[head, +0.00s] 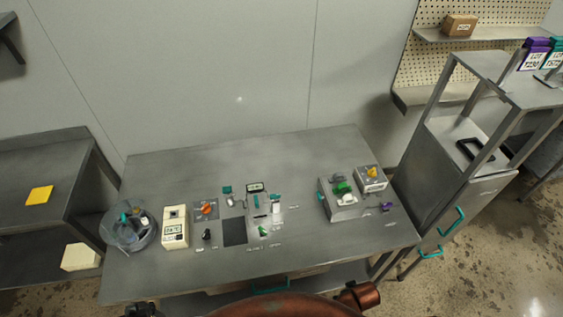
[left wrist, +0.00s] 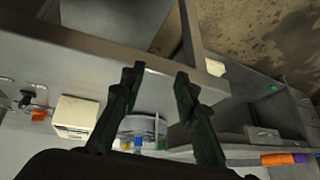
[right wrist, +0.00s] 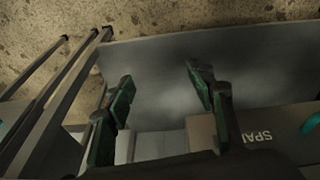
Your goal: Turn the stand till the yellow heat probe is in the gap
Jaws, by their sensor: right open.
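The round stand (head: 112,240) is at the left end of the steel table, with several small coloured items in it. A small yellow item (head: 144,220) shows at its right side; it is too small to tell whether it is the heat probe. The left wrist view also shows the stand (left wrist: 150,124), with blue and yellow items (left wrist: 138,142) partly behind my gripper. I cannot make out the gap. My left gripper (head: 141,310) is at the table's front left edge, short of the stand; its fingers (left wrist: 159,73) are apart and empty. My right gripper (right wrist: 157,78) is open and empty.
A cream box (head: 175,227) stands close to the right of the stand. Small tools and a dark pad (head: 234,232) lie mid-table. Grey boxes (head: 344,206) stand at the right. The back of the table is clear. A side bench (head: 50,190) is at the left.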

